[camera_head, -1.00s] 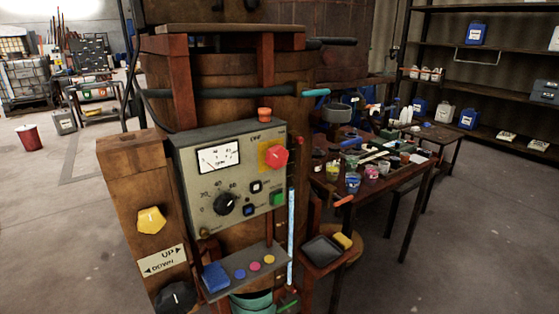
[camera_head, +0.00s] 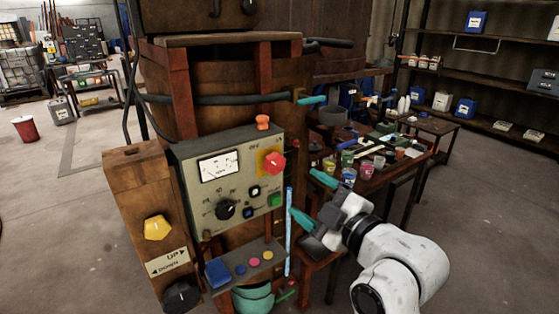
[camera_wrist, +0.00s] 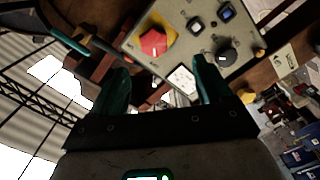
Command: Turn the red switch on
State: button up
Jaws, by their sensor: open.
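The red switch (camera_head: 273,162) is a red knob on a yellow plate (camera_head: 263,153) at the upper right of the grey control panel (camera_head: 210,150). In the wrist view the red switch (camera_wrist: 154,42) shows at the top, beyond my gripper's fingers, with the panel (camera_wrist: 205,75) around it. My gripper (camera_head: 307,198) has teal fingers and is to the right of the panel, lower than the red switch and apart from it. It is open and empty. In the wrist view the fingers (camera_wrist: 160,85) stand wide apart.
A green button (camera_head: 274,200) and a black dial (camera_head: 225,209) are on the panel. A clear blue tube (camera_head: 289,230) runs beside the panel's right edge. A cluttered table (camera_head: 400,160) stands behind my arm. A yellow knob (camera_head: 157,228) is on the wooden post at left.

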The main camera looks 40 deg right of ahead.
aim_at(276, 166)
jog(key=w, duration=0.3)
jog(key=w+p, duration=0.1)
jog(key=w, duration=0.3)
jog(key=w+r+p, duration=0.1)
jog(key=w, duration=0.3)
jog(key=shift+s, duration=0.1)
jog(key=c, duration=1)
